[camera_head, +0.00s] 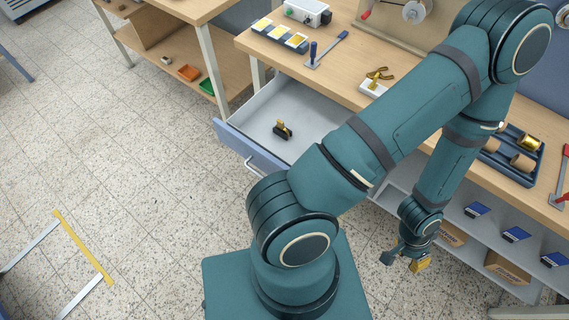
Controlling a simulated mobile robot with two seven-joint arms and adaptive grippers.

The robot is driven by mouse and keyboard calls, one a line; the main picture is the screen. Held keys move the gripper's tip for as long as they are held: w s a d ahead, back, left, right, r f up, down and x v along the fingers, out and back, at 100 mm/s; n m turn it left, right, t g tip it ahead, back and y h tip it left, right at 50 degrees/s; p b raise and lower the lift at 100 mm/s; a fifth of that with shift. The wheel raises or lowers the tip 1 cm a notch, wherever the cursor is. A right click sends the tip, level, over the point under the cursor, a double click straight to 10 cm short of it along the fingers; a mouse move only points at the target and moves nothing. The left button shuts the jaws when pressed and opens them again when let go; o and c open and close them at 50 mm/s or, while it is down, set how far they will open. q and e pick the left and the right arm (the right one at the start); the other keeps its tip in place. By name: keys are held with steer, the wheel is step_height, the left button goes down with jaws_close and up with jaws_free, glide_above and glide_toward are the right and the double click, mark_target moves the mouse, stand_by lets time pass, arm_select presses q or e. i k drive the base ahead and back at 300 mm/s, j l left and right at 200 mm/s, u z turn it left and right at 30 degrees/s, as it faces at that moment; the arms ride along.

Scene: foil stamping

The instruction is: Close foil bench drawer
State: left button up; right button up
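The foil bench drawer (262,111) is pulled out from the wooden bench, with a pale inside and a blue front panel (226,133). Its bar handle (251,164) faces the lower left. A small black and gold item (283,130) lies in the drawer. My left arm crosses in front of the drawer's right part and hides it. My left gripper (405,262) hangs pointing down at the lower right, away from the drawer, in front of the lower shelf. Its fingers look spread, with a yellow patch at one tip. My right gripper is out of view.
The bench top (345,67) holds a tray of foil samples (280,34), a blue-handled tool (313,50), a brass piece on a white block (374,81) and a dark tray of rolls (515,160). Boxes sit on the shelf below.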

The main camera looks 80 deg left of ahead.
mark_target(308, 115)
steer(key=l+z, duration=0.1)
steer(key=z, duration=0.35)
steer(key=k+l+z, duration=0.1)
steer(key=z, duration=0.3)
steer(key=l+z, duration=0.15)
steer(key=z, duration=0.3)
steer(key=l+u, duration=0.15)
steer(key=u, duration=0.25)
steer(key=k+l+u, duration=0.1)
steer(key=u, duration=0.7)
steer(key=l+u, duration=0.1)
steer(key=u, duration=0.3)
steer(key=k+u, duration=0.1)
steer(key=u, duration=0.7)
steer(key=j+u, duration=0.15)
steer(key=u, duration=0.25)
steer(key=i+j+u, duration=0.1)
steer(key=u, duration=0.3)
steer(key=i+j+u, duration=0.1)
steer(key=u, duration=0.3)
steer(key=k+j+z, duration=0.15)
steer(key=z, duration=0.45)
steer(key=i+j+z, duration=0.1)
steer(key=z, duration=0.3)
steer(key=j+z, duration=0.45)
steer(key=i+l, duration=0.05)
steer(key=l, duration=0.05)
